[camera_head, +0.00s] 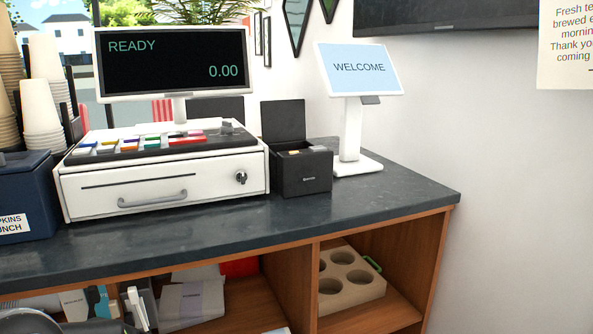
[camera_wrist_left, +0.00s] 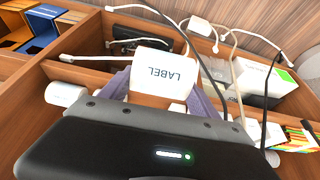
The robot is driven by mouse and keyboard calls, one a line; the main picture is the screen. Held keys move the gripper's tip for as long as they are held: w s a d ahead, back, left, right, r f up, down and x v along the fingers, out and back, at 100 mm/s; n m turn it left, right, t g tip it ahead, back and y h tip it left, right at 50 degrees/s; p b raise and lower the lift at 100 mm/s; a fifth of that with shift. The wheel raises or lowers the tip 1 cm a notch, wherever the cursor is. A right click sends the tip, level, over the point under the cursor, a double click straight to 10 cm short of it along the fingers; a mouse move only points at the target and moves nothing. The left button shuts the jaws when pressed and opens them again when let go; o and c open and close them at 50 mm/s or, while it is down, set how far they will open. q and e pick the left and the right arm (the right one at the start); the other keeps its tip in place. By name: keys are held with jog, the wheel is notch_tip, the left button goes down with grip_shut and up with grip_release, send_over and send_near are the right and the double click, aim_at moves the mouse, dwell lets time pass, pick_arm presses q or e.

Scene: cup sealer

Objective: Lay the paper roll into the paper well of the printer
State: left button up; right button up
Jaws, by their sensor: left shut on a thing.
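The printer (camera_head: 300,172) is a small black box on the counter, right of the cash register, in the head view. Its lid (camera_head: 283,121) stands open, and the inside of its well shows only in part. In the left wrist view my left gripper (camera_wrist_left: 160,84) is shut on a white roll (camera_wrist_left: 165,66) printed "LABEL", which looks like the paper roll. The roll sits between the two purple-grey fingers, above a wooden compartment with cables. My right gripper is not in view.
The cash register (camera_head: 160,180) stands close left of the printer, and a "WELCOME" screen (camera_head: 360,70) close right. Counter (camera_head: 400,200) is clear in front and at right. White cables, a black cable and another white roll (camera_wrist_left: 65,93) lie around the gripper.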

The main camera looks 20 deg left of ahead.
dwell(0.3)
pick_arm(q)
jog(key=w+d+r+m+h, duration=0.1)
jog(key=w+d+r+m, duration=0.3)
jog(key=w+d+r, duration=0.2)
jog(key=w+d+r+m+t+h, duration=0.1)
jog(key=w+d+r+m, duration=0.2)
jog(key=r, duration=0.7)
jog(key=w+d, duration=0.2)
jog(key=d, duration=0.1)
jog(key=shift+w+r+m+h, duration=0.3)
jog(key=shift+w+m+h, duration=0.05)
jog(key=shift+m+h, duration=0.05)
jog(key=shift+d, duration=0.1)
